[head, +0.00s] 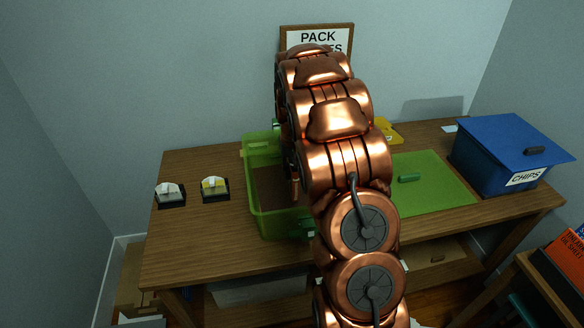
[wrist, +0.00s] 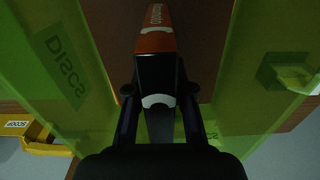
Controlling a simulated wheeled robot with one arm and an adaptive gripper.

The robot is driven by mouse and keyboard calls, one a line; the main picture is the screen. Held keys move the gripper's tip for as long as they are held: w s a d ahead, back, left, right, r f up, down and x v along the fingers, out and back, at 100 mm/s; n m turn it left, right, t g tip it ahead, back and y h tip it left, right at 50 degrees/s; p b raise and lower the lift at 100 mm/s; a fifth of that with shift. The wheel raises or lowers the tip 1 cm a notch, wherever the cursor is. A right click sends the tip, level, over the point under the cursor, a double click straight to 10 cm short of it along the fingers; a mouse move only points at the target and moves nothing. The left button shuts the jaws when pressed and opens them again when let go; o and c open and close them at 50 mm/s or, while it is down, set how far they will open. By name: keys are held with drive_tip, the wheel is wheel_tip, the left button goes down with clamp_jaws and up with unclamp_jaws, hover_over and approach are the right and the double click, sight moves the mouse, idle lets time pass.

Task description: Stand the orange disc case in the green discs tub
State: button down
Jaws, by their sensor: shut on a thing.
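The green discs tub (head: 258,222) is a see-through bin on the wooden table, partly hidden behind my copper arm in the head view. In the wrist view its wall with the DISCS label (wrist: 62,70) is on the left, and another green wall is on the right. My gripper (wrist: 158,93) is shut on a slim case, the orange disc case (wrist: 156,42), with an orange end and a dark part bearing a white mark. The case is between the tub walls in the wrist view. Whether it touches the bottom cannot be told.
A green lid (head: 430,188) lies flat right of the tub. A blue CHIPS box (head: 497,160) stands at the table's right end. A yellow scoop item (head: 388,131) is behind the arm. Two small dark holders (head: 171,198) (head: 215,193) stand left of the tub.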

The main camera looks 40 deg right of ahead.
sight(292, 159)
drive_tip(key=shift+f+b, duration=0.6)
drive_tip(key=shift+f, duration=1.2)
drive_tip(key=c, duration=0.9)
unclamp_jaws()
drive_tip(key=shift+r+p, duration=0.45)
drive_tip(key=shift+r, duration=3.55)
